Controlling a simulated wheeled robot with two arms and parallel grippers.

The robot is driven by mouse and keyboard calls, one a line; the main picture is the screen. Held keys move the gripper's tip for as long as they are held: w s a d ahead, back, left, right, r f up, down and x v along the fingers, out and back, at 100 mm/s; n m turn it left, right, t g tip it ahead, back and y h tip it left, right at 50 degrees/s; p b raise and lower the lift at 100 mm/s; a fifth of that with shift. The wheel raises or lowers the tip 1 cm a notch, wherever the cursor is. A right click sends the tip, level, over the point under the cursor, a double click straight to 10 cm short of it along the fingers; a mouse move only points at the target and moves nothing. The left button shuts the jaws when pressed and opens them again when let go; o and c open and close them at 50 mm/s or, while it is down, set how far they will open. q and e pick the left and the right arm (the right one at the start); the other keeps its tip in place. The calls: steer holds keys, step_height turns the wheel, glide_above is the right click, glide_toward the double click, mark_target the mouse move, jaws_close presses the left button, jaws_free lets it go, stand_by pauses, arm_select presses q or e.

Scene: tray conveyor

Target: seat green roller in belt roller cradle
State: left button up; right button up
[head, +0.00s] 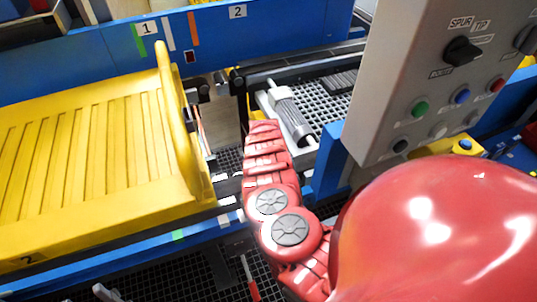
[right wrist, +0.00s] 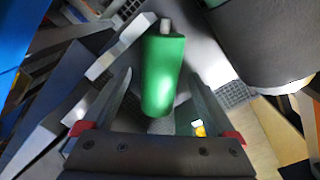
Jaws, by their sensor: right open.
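The green roller (right wrist: 163,75) shows in the right wrist view, with a pale pin at its far end. My right gripper (right wrist: 160,82) is open, with one finger on each side of the roller and visible gaps to both. In the head view my right arm reaches into the gap beside the yellow tray; its fingers and the green roller are hidden there. A grey roller (head: 289,108) with white ends lies in a pale holder right of my arm. I cannot tell whether a pale bracket (right wrist: 121,46) beside the green roller is part of the cradle. My left gripper is not in view.
A large yellow ribbed tray (head: 110,125) fills the left. A grey control panel (head: 385,95) with knobs and buttons stands close on the right. Blue rails (head: 95,65) run behind, and black grating (head: 330,98) lies behind the grey roller.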

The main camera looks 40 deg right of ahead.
jaws_close()
stand_by(0.5)
steer(key=shift+d+r, duration=0.1)
steer(key=shift+r, duration=0.05)
